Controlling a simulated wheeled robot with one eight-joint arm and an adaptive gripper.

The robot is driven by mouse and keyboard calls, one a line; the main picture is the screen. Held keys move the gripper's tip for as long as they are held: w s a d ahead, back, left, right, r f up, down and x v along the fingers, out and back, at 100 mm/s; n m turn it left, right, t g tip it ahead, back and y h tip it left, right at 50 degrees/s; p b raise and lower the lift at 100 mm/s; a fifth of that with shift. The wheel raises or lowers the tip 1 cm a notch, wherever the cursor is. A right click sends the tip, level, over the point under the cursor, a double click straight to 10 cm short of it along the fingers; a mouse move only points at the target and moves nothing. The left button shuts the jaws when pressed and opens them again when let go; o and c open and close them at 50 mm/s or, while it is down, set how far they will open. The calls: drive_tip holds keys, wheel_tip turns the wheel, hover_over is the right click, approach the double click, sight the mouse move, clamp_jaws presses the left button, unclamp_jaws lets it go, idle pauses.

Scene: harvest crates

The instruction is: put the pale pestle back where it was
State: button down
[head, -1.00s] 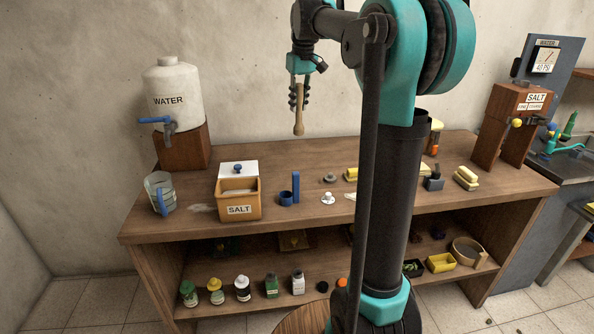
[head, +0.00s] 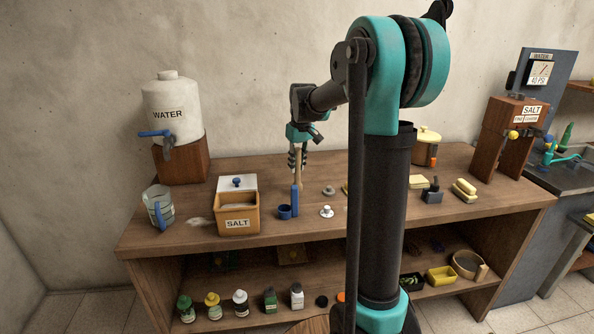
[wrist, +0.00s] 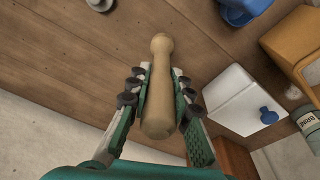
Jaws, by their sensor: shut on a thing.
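The pale pestle (wrist: 158,95) is a tan wooden stick with a rounded knob end. My gripper (wrist: 158,85) is shut on it, with a finger on either side. In the head view my gripper (head: 298,160) is low over the back of the wooden bench. The pestle (head: 299,175) hangs roughly upright below it, its lower part hidden behind a blue upright post (head: 295,200). I cannot tell whether its lower end touches the bench top (head: 262,172). No marked place for the pestle can be made out.
A salt box (head: 238,226) with a white lid and a blue cup (head: 284,212) stand near the pestle. A white knobbed piece (head: 326,212) and a grey disc (head: 328,191) lie to the right. A water tank (head: 171,110) stands left. My arm hides the bench's middle right.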

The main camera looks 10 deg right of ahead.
sight(299, 150)
drive_tip(key=shift+f, duration=1.1)
drive_tip(key=shift+f, duration=0.15)
drive_tip(key=c, duration=1.4)
unclamp_jaws()
drive_tip(key=shift+o, duration=0.2)
drive_tip(key=r, duration=0.4)
drive_tip(key=s+r, duration=0.1)
drive_tip(key=r, duration=0.7)
drive_tip(key=shift+s+d+r, duration=0.1)
drive_tip(key=shift+s+d, duration=0.25)
